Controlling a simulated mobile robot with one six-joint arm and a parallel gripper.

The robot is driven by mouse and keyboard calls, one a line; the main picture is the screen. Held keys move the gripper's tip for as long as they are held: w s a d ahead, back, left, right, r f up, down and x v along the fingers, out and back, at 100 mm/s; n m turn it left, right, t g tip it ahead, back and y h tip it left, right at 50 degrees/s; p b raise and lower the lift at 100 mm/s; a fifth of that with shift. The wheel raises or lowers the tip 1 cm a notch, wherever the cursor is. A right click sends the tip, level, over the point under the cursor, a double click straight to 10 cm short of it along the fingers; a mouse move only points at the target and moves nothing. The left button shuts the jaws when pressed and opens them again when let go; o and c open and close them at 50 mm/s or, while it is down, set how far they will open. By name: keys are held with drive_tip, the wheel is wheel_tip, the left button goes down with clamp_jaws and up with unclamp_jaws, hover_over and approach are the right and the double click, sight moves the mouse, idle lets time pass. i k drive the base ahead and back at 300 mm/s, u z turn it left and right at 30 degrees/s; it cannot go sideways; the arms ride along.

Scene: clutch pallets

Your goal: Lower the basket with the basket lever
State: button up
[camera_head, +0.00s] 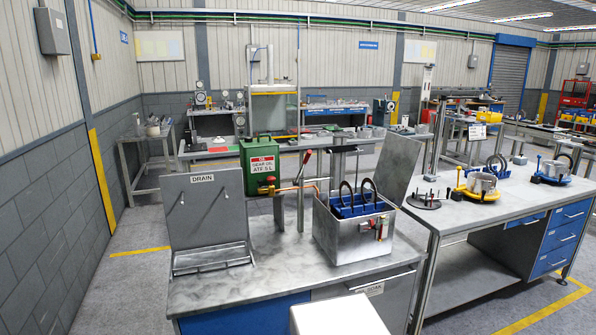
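A metal tank (338,238) stands on the near bench with its lid (399,167) tilted open at the back right. A blue basket (352,209) shows at the tank's mouth, with dark ring-shaped parts (369,187) standing up in it. How deep the basket sits is unclear. A lever with a red handle (306,160) rises behind the tank's left side; I cannot tell whether it is the basket lever. A small red and brass fitting (379,228) is on the tank's front. My gripper is not in view.
Left of the tank are a green oil can (260,165) with a copper pipe and a drain rack (207,205). The bench top (260,277) in front is mostly bare. A second bench (465,217) with clutch parts stands to the right.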

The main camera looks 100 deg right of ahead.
sight(296, 184)
drive_tip(key=i, duration=0.55)
drive_tip(key=z, duration=4.65)
drive_tip(key=i, duration=0.1)
drive_tip(key=u, duration=2.5)
drive_tip(key=k, duration=0.25)
drive_tip(key=z, duration=1.7)
